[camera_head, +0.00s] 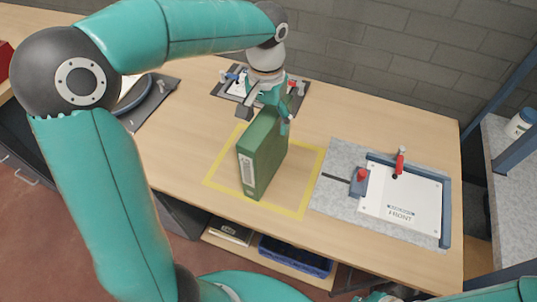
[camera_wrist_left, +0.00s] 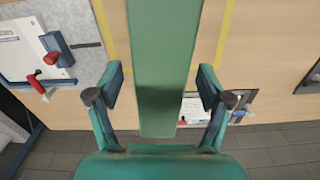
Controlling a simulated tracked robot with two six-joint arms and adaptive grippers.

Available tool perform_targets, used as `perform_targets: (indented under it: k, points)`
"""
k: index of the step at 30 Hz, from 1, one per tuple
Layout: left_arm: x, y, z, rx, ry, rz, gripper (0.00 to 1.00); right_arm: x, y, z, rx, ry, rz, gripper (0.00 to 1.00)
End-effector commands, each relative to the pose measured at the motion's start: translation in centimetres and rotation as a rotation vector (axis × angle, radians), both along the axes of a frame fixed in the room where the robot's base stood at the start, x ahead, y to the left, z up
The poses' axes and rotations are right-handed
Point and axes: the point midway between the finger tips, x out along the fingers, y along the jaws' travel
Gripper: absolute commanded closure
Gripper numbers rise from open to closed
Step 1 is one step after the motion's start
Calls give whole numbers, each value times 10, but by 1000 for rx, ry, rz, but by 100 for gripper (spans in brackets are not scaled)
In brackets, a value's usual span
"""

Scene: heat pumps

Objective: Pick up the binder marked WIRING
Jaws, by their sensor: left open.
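A green binder (camera_head: 264,158) stands upright on the table, inside a yellow taped square. A white label (camera_head: 247,174) runs down its spine, too small to read. My left gripper (camera_head: 265,117) is above the binder's rear upper part, with one finger on each side of it. In the left wrist view the binder (camera_wrist_left: 161,45) passes between the two open fingers (camera_wrist_left: 161,88), with a gap showing on both sides. My right gripper is not in view.
A fixture with a white FRONT plate (camera_head: 402,206) and red clamps lies right of the binder. Another fixture (camera_head: 295,98) with clamps is behind it. A dark mat (camera_head: 155,101) lies at the left. A blue crate (camera_head: 295,256) sits on the shelf below. A brick wall stands behind.

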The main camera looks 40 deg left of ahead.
Motion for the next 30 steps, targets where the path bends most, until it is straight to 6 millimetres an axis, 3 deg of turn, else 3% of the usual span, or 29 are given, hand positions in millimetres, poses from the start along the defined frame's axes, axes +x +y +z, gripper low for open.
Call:
perform_targets:
  k: [2,10,24,30]
  points:
    - [0,0,-10,0,0,0,21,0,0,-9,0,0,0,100]
    - [0,0,-8,0,0,1,22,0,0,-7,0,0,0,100]
    - [0,0,-8,0,0,0,100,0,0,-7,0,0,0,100]
    - [1,0,-7,0,-3,0,100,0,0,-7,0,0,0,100]
